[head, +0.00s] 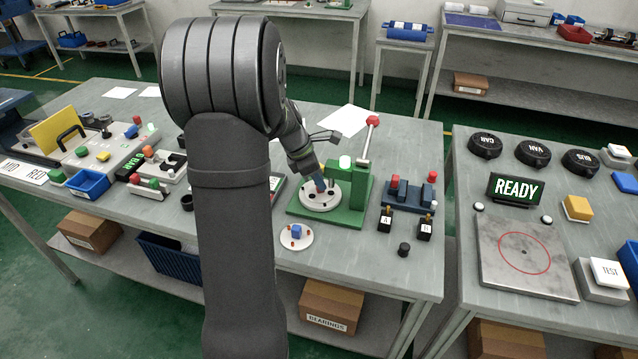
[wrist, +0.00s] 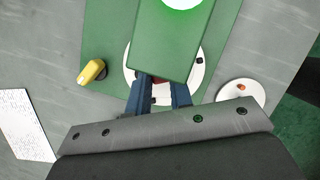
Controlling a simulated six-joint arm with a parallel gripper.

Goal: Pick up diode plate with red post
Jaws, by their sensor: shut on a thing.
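A white round diode plate (head: 320,197) sits on the green base (head: 296,208) of the lever press. The wrist view shows its white rim (wrist: 196,82) partly under the green press head (wrist: 170,40). My gripper (head: 321,184) reaches down over this plate, its two blue fingers (wrist: 160,94) close together. A little dark red shows between them, so they are shut on the plate's red post, mostly hidden. A second white plate (head: 296,243) with a blue post (head: 297,231) lies on the bench in front; it also shows in the wrist view (wrist: 228,94).
The press's lever with a red knob (head: 372,121) rises right of the plate. A dark blue block rack (head: 408,196) and small black blocks (head: 386,221) stand further right. A yellow part (wrist: 92,72) lies left of the plate in the wrist view.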

